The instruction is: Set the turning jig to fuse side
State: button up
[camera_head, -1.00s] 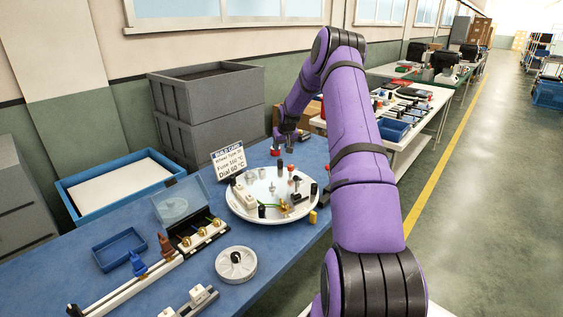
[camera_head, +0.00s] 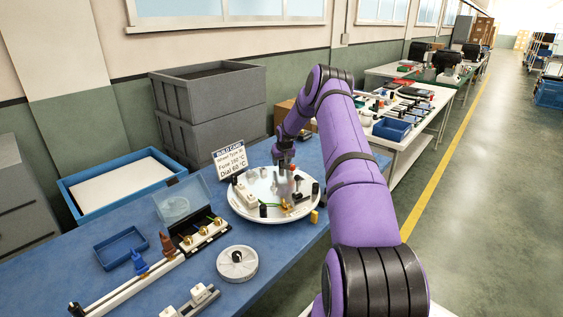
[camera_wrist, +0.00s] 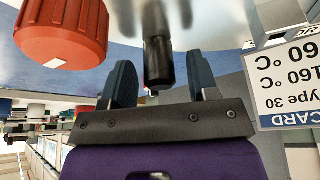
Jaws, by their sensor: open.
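The turning jig is most likely the round white turntable (camera_head: 248,212) on the blue bench. It carries several small posts and knobs, and I cannot tell which side is the fuse side. My gripper (camera_head: 285,165) points down over the turntable's back part. In the wrist view my gripper (camera_wrist: 161,68) has its two dark blue fingers apart. A black post (camera_wrist: 157,45) stands between or just beyond the fingers; I see no grip on it. A large red knob (camera_wrist: 62,28) is at the upper left of that view. My gripper hides part of the turntable's back.
A build card (camera_head: 230,160) stands behind the turntable and close to my gripper in the wrist view (camera_wrist: 290,85). A white dial (camera_head: 237,263), a blue tray (camera_head: 121,248) and a clear-lidded box (camera_head: 176,207) are left of the turntable. Grey crates (camera_head: 210,105) stand behind.

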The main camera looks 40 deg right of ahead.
aim_at(301, 171)
grip_shut()
jog(key=shift+s, duration=0.15)
jog(key=shift+s+d+m, duration=0.35)
jog(key=shift+s+m, duration=0.05)
jog(key=shift+s, duration=0.05)
jog(key=s+m, duration=0.2)
jog(key=s+d+m+g+h, duration=0.1)
jog(key=s+m, duration=0.1)
jog(key=s, duration=0.1)
jog(key=s+d+m, duration=0.1)
jog(key=s, duration=0.2)
jog(key=shift+m+g+h, duration=0.4)
jog(key=s+m, duration=0.2)
jog(key=s, duration=0.1)
jog(key=s+a+m+g, duration=0.1)
jog(key=s+m, duration=0.1)
jog(key=s, duration=0.1)
jog(key=s+a+m+g, duration=0.1)
jog(key=s+m, duration=0.1)
jog(key=s, duration=0.1)
jog(key=shift+s+a+m+h, duration=0.2)
jog(key=shift+m+h, duration=0.1)
jog(key=shift+h, duration=0.1)
jog(key=shift+s+a+m+g, duration=0.6)
jog(key=shift+s+a+m, duration=0.15)
jog(key=shift+s+m, duration=0.25)
jog(key=shift+s+f, duration=0.1)
